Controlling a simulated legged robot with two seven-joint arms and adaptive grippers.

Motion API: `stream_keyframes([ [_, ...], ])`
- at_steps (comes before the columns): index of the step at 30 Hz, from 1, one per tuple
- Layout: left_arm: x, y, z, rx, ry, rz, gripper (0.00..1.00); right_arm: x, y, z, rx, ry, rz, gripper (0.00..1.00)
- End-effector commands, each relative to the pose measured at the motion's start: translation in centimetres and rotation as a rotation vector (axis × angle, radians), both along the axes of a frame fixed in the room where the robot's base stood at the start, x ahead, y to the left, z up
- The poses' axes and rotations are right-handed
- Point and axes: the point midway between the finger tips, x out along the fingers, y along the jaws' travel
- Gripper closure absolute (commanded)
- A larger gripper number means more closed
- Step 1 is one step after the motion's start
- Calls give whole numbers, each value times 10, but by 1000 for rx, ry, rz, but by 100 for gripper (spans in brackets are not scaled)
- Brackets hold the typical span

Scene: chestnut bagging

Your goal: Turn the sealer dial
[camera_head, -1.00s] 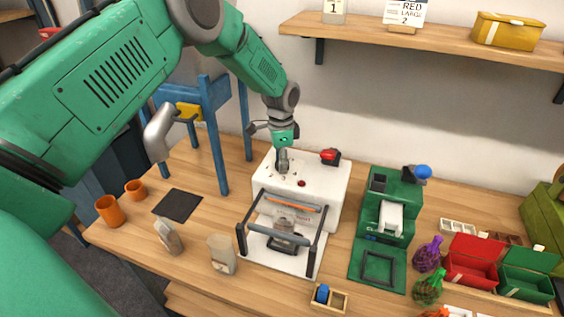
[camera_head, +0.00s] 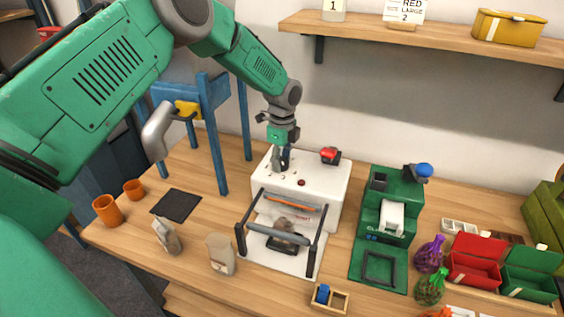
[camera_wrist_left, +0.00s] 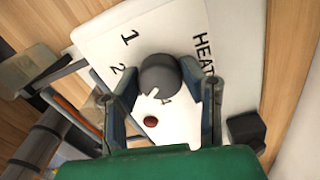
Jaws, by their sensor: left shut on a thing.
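The sealer (camera_head: 325,190) is a white box on the wooden table, with a dark bar frame (camera_head: 279,239) at its front. Its grey round dial (camera_wrist_left: 160,76) has a white pointer mark and sits on a white face marked 1, 2 and HEAT; another numeral is partly hidden. My left gripper (camera_head: 281,168) points down onto the sealer's top at its left side. In the left wrist view its two fingers (camera_wrist_left: 163,100) stand on either side of the dial, shut on it. My right gripper is out of view.
A red button (camera_head: 301,183) and a red-topped black part (camera_head: 330,156) are on the sealer. A blue frame (camera_head: 217,130) stands left behind it. A green machine (camera_head: 386,215) stands close on the right. Bags (camera_head: 221,254) and orange cups (camera_head: 107,210) are at left.

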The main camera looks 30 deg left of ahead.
Motion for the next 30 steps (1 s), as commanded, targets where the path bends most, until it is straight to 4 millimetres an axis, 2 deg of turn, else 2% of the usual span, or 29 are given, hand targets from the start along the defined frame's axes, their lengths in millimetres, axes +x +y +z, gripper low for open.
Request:
stream_keyframes([
  [10,3,2,2,2,-9,-145,93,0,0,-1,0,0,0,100],
  [26,4,2,3,2,-12,-172,93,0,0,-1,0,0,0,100],
  [27,4,2,3,2,-12,-171,61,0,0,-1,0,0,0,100],
  [28,4,2,3,2,-12,-171,50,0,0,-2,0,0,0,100],
  [29,4,1,3,2,-11,-171,44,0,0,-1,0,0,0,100],
  [30,4,1,3,2,-10,-172,44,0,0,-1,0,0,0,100],
])
